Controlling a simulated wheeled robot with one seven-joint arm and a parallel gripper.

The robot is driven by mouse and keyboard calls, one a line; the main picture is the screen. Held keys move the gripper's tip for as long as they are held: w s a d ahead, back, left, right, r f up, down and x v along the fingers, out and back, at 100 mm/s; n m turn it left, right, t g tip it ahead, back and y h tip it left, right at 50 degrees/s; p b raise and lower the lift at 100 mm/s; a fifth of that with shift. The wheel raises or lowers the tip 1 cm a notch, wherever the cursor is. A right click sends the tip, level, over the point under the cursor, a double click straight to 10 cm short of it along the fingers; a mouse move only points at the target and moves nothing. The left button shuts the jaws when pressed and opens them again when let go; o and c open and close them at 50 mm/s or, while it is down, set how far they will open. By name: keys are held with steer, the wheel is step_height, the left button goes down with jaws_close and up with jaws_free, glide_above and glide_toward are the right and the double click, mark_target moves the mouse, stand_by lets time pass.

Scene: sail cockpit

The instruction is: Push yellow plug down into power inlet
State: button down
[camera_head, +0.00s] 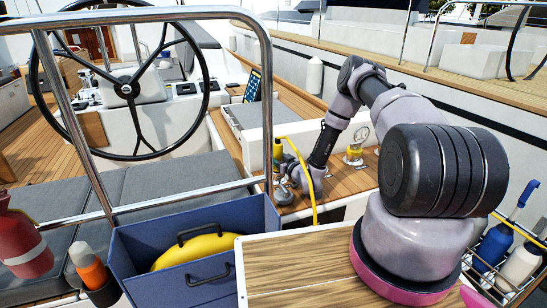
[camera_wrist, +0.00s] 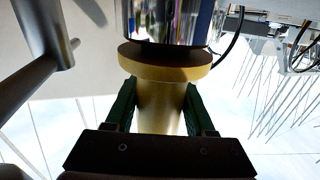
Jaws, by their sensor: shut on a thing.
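The yellow plug (camera_head: 277,150) stands roughly upright over the side deck in the head view, with the yellow cable (camera_head: 309,180) arching from its top. My gripper (camera_head: 290,175) is at its side. In the wrist view, my gripper (camera_wrist: 157,100) has its green-padded fingers on both sides of the yellow plug's body (camera_wrist: 160,105) and is shut on it. The plug's wide collar is up against or very near a shiny chrome cylinder (camera_wrist: 175,20), apparently the power inlet. I cannot tell how deep the plug sits. A round metal base (camera_head: 284,196) shows below the gripper in the head view.
Another yellow-and-chrome fitting (camera_head: 354,155) stands on the wood to the right. A steel rail (camera_head: 267,90) rises close left of the plug. A blue box (camera_head: 190,245) with a yellow coil is in front. The steering wheel (camera_head: 125,88) is at the left.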

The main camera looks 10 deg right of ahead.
steer(key=shift+r, duration=0.5)
steer(key=shift+f, duration=0.75)
stand_by(0.7)
steer(key=c, duration=0.5)
jaws_free()
steer(key=shift+f, duration=0.1)
steer(key=shift+v, duration=5.6)
steer(key=shift+w+d, duration=0.1)
steer(key=shift+d, duration=0.1)
steer(key=shift+a, duration=0.1)
